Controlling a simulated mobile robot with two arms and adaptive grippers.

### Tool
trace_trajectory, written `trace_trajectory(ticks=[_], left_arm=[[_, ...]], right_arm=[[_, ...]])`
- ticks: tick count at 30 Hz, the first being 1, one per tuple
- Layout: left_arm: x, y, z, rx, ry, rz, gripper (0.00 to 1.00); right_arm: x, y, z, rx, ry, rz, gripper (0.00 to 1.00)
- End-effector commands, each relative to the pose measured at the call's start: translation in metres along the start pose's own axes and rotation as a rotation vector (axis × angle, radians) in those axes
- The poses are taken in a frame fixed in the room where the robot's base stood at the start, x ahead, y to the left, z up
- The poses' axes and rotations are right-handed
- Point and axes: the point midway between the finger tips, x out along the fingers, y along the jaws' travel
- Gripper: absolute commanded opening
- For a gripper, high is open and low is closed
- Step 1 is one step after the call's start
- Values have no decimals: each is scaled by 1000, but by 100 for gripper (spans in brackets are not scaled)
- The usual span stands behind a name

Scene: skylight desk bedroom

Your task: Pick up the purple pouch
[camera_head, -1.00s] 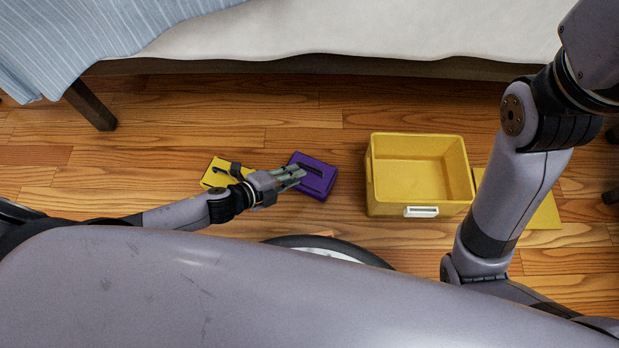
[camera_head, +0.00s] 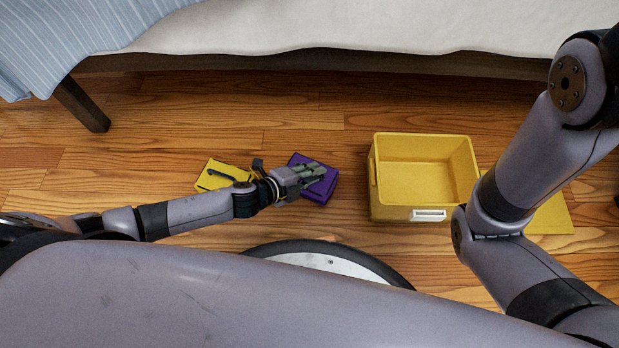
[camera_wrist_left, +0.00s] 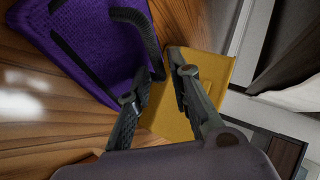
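The purple pouch (camera_head: 321,190) lies on the wooden floor, left of the yellow bin. My left gripper (camera_head: 313,171) is over it in the head view and hides part of it. In the left wrist view the purple pouch (camera_wrist_left: 88,38) fills the upper left, with a dark curved handle beside the near finger. The two fingers of my left gripper (camera_wrist_left: 165,80) are apart, with nothing visibly held between them. I cannot tell whether a finger touches the handle. My right gripper is out of view; only my right arm shows.
An open, empty-looking yellow bin (camera_head: 423,212) stands to the right, with a flat yellow panel (camera_head: 552,217) beyond it. A yellow pouch (camera_head: 212,178) with a dark strap lies left of my left gripper. The bed (camera_head: 330,28) edges the far side. Floor between is clear.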

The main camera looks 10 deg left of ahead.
Motion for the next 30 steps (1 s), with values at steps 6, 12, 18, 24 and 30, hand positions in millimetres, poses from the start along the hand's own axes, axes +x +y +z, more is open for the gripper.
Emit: trace_trajectory(ticks=[6, 12, 18, 24, 30], left_arm=[[0, 0, 0, 0, 0, 0, 8], [0, 0, 0, 0, 0, 0, 0], [0, 0, 0, 0, 0, 1, 0], [0, 1, 0, 0, 0, 1, 0], [0, 0, 0, 0, 0, 0, 0]], right_arm=[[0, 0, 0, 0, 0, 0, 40], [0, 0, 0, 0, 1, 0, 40], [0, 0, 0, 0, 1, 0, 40], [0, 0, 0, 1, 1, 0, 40], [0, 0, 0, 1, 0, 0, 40]])
